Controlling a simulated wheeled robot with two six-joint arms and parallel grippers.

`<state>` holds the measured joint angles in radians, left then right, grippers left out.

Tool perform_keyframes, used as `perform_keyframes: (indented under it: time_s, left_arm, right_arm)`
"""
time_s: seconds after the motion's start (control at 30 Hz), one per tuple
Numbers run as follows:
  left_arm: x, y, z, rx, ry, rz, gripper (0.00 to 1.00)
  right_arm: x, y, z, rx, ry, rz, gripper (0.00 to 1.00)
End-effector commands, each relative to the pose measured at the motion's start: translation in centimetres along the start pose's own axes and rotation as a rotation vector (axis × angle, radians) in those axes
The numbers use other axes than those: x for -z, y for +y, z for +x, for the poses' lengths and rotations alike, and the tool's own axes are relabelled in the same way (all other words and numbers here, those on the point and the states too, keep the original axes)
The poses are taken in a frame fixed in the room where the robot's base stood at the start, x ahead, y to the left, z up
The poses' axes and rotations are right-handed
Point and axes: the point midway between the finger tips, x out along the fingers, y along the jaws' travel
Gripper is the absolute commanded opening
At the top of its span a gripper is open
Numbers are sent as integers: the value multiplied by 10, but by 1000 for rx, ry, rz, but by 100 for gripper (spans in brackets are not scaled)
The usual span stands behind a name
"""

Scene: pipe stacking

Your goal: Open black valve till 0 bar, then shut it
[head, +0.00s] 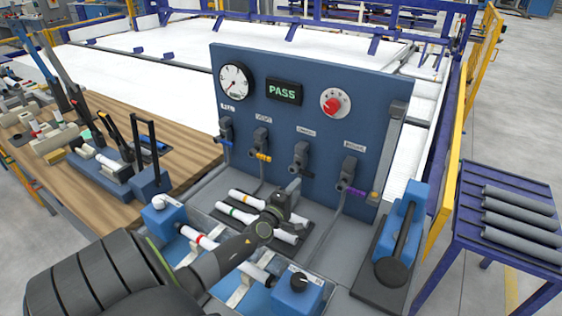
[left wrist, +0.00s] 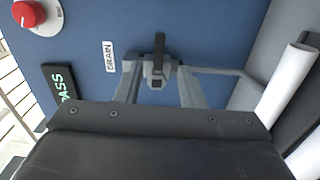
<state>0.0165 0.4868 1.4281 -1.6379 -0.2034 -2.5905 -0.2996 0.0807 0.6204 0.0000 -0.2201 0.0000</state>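The black valve (head: 301,156), third in the row on the blue panel, hangs under a label that reads DRAIN in the left wrist view, where the valve (left wrist: 158,66) also shows. My left gripper (head: 291,192) is just in front of and below it. In the left wrist view its two fingers (left wrist: 158,88) are spread, one on each side of the valve, with visible gaps; I see no contact. The round gauge (head: 235,82) is at the panel's upper left; its reading is too small to tell. My right gripper is not in view.
A display (head: 284,91) reads PASS beside a red knob (head: 333,103). Other valves, one with a yellow part (head: 262,142) and one with a purple part (head: 350,176), flank the black one. A banded white pipe (head: 199,238) lies in the fixture below my arm.

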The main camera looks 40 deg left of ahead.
Motion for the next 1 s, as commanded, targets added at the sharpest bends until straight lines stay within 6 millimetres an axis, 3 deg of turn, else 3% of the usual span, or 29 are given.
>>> perform_keyframes:
  time_s: [0.2,0.4,0.6,1.0]
  left_arm:
    - [0,-1,-46,2,0,1,35]
    - [0,-1,-72,1,0,0,35]
    - [0,-1,-82,0,0,0,35]
    - [0,-1,-82,0,0,1,35]
  right_arm:
    - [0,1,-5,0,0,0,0]
    - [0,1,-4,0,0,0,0]
    - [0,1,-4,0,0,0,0]
    - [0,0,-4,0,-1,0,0]
